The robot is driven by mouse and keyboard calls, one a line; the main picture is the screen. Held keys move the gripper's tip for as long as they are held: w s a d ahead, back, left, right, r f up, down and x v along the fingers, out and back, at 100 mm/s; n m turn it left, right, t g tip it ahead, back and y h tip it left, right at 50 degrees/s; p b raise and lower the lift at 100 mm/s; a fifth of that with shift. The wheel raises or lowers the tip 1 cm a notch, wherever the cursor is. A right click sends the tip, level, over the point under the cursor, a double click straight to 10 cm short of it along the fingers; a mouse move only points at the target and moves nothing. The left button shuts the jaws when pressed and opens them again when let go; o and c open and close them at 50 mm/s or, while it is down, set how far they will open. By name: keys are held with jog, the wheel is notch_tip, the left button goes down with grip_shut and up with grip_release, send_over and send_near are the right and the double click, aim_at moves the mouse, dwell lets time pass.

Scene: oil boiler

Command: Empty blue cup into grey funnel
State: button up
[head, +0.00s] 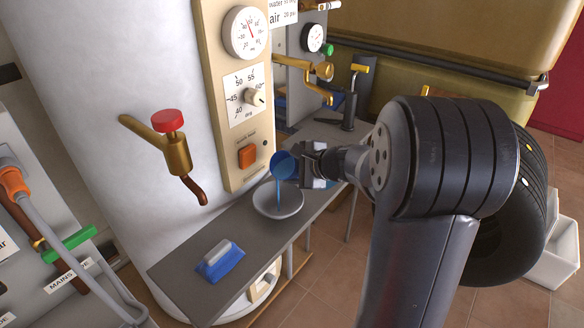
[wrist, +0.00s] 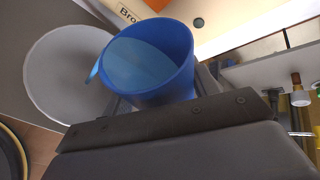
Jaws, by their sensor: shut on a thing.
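The blue cup (head: 284,166) is tilted to the left above the grey funnel (head: 290,208), clear of it. A thin blue stream (head: 279,190) falls from the cup's lip into the funnel. My gripper (head: 303,166) is shut on the cup from the right. In the wrist view the cup (wrist: 178,88) shows light blue liquid inside, with some running over its left lip. The funnel (wrist: 58,72) appears as a round, pale grey disc at left, partly behind the cup. The funnel's lower part is hidden.
The funnel is on a narrow grey shelf (head: 185,274) in front of the white boiler (head: 95,80). A blue-and-grey block (head: 220,260) lies on its left part. A panel with an orange switch (head: 247,156) rises close behind the cup. A red-topped valve (head: 170,122) protrudes at left.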

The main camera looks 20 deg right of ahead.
jog(key=shift+f+n+t+h+b, duration=0.1)
jog(key=shift+n+t+h+b, duration=0.4)
jog(key=shift+b, duration=1.85)
dwell(1.9)
jog(key=shift+s+a+f+n+t+h+b, duration=0.1)
jog(key=shift+f+n+t+h+b, duration=0.3)
jog(key=shift+b, duration=1.65)
dwell(1.7)
